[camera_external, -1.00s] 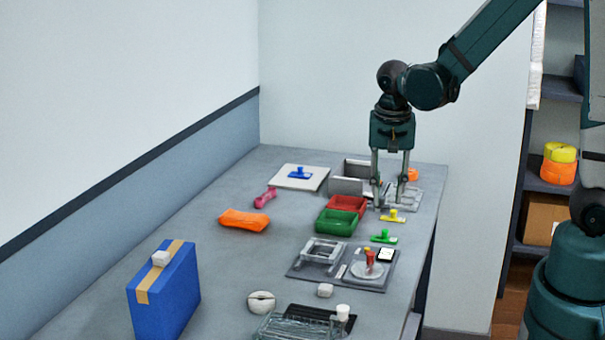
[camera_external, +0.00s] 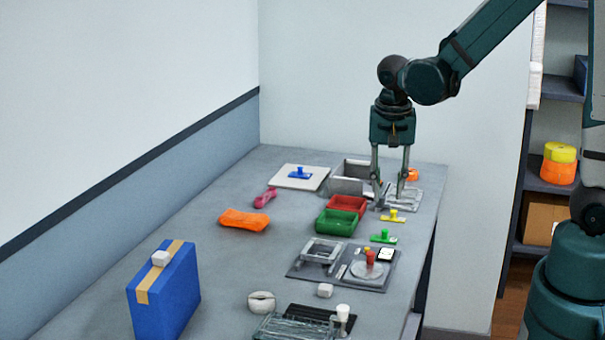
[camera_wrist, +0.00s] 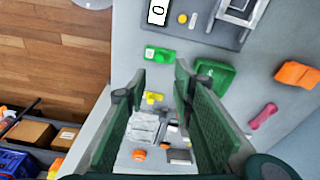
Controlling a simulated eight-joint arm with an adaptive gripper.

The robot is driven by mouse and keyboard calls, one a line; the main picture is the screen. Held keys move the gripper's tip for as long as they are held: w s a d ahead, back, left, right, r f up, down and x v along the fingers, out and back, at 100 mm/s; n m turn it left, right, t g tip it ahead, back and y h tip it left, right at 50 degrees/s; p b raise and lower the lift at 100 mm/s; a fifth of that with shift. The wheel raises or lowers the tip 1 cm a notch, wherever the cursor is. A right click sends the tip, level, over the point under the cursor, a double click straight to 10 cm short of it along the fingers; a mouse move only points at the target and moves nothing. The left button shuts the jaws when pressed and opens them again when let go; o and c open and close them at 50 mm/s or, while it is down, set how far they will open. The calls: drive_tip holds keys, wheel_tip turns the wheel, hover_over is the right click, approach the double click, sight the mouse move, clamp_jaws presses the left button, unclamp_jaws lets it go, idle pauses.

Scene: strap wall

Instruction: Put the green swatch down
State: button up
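A green piece with a small upright knob, which looks like the green swatch (camera_external: 383,237), lies on the table near its right edge. It also shows in the wrist view (camera_wrist: 160,54), apart from my fingers. My gripper (camera_external: 390,202) points down farther back, low over the table by the grey container and the clear tray. Its two fingers are apart, and the wrist view shows nothing held between the fingertips (camera_wrist: 157,84). A yellow piece of like shape (camera_external: 394,216) lies between my gripper and the green one.
A red bin (camera_external: 348,203) and a green bin (camera_external: 336,224) stand left of the pieces. A grey container (camera_external: 350,178) and a clear tray (camera_external: 405,198) are close to my fingers. A dark board (camera_external: 310,274) lies in front. Bare table (camera_external: 200,270) is at left.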

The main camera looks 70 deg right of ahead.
drive_tip(key=s+a+r+n+t, duration=0.3)
drive_tip(key=a+r+n, duration=0.5)
drive_tip(key=a, duration=0.3)
drive_tip(key=s+a+r+n+t+y, duration=0.1)
drive_tip(key=s+a+r+n+t, duration=0.2)
drive_tip(key=a, duration=0.8)
drive_tip(key=shift+s+r+n+t, duration=0.4)
drive_tip(key=shift+s+r+n, duration=0.75)
drive_tip(key=shift+r+n, duration=1.45)
drive_tip(key=shift+r, duration=0.1)
drive_tip(key=shift+f+b, duration=0.8)
drive_tip(key=shift+b, duration=0.1)
